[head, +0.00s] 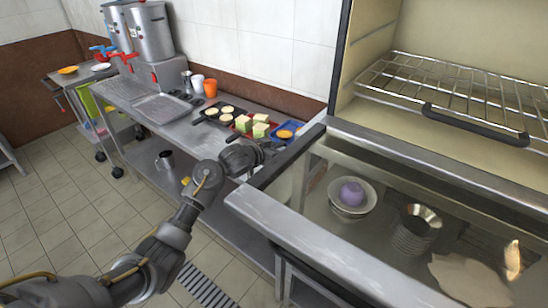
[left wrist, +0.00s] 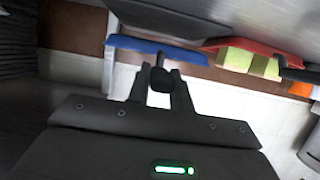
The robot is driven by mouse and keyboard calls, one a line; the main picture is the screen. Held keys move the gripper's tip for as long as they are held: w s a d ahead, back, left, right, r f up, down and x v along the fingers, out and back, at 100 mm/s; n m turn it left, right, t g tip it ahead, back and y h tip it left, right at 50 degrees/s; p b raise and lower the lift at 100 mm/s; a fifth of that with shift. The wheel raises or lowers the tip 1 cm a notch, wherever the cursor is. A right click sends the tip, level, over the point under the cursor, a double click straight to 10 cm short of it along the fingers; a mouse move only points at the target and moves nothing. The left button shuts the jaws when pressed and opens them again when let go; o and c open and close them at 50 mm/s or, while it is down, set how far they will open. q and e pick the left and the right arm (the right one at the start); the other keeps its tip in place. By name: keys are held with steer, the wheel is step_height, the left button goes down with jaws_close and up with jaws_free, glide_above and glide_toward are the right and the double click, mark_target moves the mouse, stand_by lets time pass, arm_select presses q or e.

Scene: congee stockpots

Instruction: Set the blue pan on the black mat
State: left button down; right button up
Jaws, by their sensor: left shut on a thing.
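The blue pan (head: 298,126) is at the right end of the metal counter, with a round orange piece in it. My left gripper (head: 270,147) is at the pan's near side. In the left wrist view the blue pan (left wrist: 150,47) shows edge-on, and my left gripper (left wrist: 160,88) is shut on its dark handle. I cannot tell whether the pan touches the counter. I cannot make out the black mat clearly. My right gripper is not in view.
A red pan (left wrist: 262,46) with yellow-green blocks sits close beside the blue pan. A dark tray (head: 213,117) with round pieces is further left. A glass-topped cabinet (head: 300,208) and wire rack (head: 455,88) fill the right. An empty metal tray (head: 160,107) lies further left.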

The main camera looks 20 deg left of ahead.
arm_select(q)
step_height(320, 180, down, 4)
steer(key=shift+r, duration=0.2)
steer(key=c, duration=1.3)
jaws_free()
steer(key=shift+o, duration=0.2)
steer(key=p+v, duration=0.1)
steer(key=v, duration=1.1)
steer(key=shift+s+f, duration=0.1)
